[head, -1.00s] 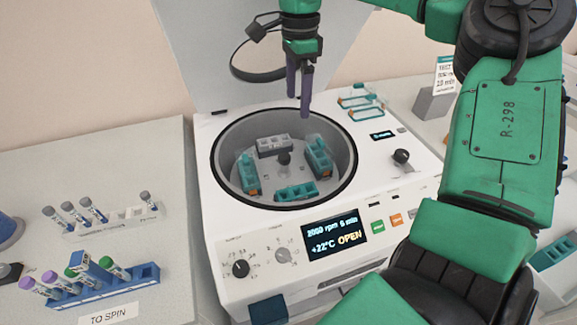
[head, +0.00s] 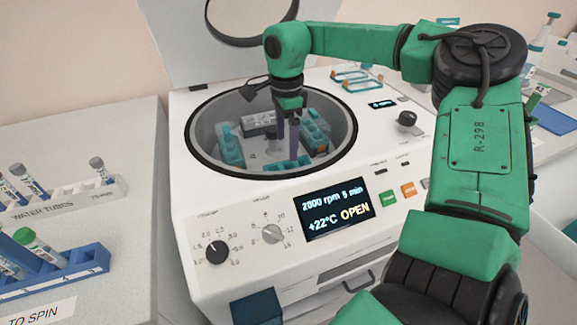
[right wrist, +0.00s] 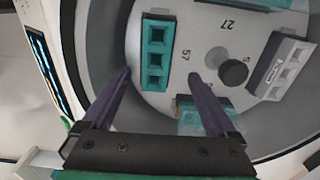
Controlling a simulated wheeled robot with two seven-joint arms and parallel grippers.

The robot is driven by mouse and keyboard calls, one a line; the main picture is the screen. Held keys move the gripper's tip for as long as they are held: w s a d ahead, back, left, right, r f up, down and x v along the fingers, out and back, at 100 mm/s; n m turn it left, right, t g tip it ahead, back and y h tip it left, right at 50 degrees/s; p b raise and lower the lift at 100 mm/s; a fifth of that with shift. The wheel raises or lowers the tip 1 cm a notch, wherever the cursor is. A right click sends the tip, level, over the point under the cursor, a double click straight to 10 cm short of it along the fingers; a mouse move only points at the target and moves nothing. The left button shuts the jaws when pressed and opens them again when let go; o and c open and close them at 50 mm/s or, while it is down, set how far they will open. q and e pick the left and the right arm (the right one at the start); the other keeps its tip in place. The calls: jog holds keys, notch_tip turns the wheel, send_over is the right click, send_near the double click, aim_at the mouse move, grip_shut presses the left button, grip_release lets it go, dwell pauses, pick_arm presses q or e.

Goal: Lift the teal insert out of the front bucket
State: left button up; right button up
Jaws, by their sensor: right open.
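The teal insert (head: 288,166) sits in the front bucket of the open centrifuge, its near edge partly cut off by the bowl rim in the head view. The right wrist view shows the teal insert (right wrist: 157,53) from above, with several empty square holes in a row. My right gripper (head: 287,143) is open and points down into the bowl. In the right wrist view its purple fingertips (right wrist: 162,74) appear on either side of the insert; I cannot tell whether they touch it. My left gripper is in neither view.
A grey insert (right wrist: 283,67) is in the back bucket. Teal buckets stand left (head: 230,147) and right (head: 316,138), the right one beside my fingers. The rotor hub (right wrist: 233,72) and bowl rim (head: 190,150) are close. Tube racks (head: 75,265) stand on the left bench.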

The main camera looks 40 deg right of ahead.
jog(key=f, duration=0.4)
jog(key=f+p, duration=0.1)
jog(key=f, duration=0.2)
jog(key=shift+s, duration=0.35)
jog(key=c, duration=1.4)
jog(key=shift+c, duration=0.2)
jog(key=shift+r, duration=0.15)
notch_tip(320, 180, up, 20)
notch_tip(320, 180, up, 5)
jog(key=p, duration=0.7)
send_over(288, 161)
jog(key=s, duration=0.1)
jog(key=shift+s+a, duration=0.15)
jog(key=shift+a, duration=0.35)
